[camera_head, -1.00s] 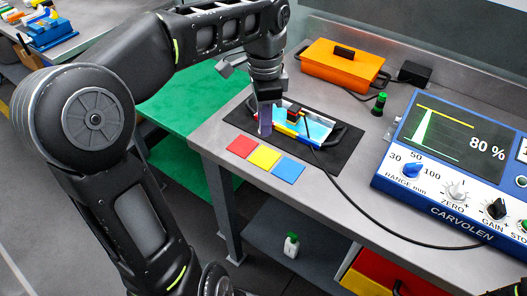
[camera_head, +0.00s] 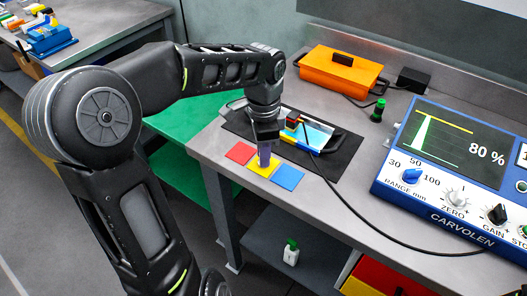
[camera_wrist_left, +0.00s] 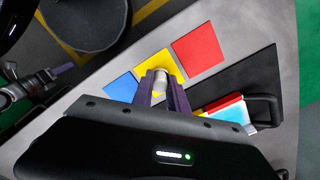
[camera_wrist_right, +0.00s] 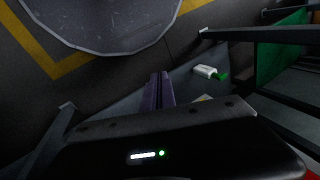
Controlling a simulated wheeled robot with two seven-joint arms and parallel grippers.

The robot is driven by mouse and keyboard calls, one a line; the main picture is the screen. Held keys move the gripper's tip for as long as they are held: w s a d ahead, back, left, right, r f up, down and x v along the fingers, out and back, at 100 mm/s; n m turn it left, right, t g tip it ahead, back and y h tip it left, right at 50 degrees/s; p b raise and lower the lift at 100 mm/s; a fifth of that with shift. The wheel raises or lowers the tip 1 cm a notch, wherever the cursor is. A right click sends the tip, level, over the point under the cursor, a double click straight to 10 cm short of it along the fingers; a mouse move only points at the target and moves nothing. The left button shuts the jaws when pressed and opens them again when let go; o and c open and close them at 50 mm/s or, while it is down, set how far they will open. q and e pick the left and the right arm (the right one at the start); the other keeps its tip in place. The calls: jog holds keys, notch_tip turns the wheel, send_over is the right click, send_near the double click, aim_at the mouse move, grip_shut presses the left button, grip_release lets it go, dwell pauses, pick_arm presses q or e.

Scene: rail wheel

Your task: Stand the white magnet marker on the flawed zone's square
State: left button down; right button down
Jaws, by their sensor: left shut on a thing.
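My left gripper (camera_head: 264,163) is over the yellow square (camera_head: 254,170), pointing down. In the left wrist view its fingers (camera_wrist_left: 163,88) are shut on the white magnet marker (camera_wrist_left: 161,77), whose end shows above the yellow square (camera_wrist_left: 155,64). I cannot tell if the marker touches the square. The red square (camera_head: 240,152) and blue square (camera_head: 287,177) lie on either side, bare. Behind, a test piece with coloured edge bands (camera_head: 318,134) lies on a black mat (camera_head: 343,153), a small probe (camera_head: 292,120) on it. My right gripper (camera_wrist_right: 158,90) looks shut and empty, away from the squares.
A blue flaw detector (camera_head: 445,170) reading 80 % stands at the right, its black cable crossing the bench. An orange case (camera_head: 340,72) and a green-topped item (camera_head: 377,110) stand at the back. A white bottle with green cap (camera_head: 291,252) is on the lower shelf.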

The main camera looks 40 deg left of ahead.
pick_arm(q)
jog(key=shift+f, duration=0.1)
jog(key=c, duration=1.8)
grip_release()
jog(key=shift+f, duration=0.1)
jog(key=o, duration=0.5)
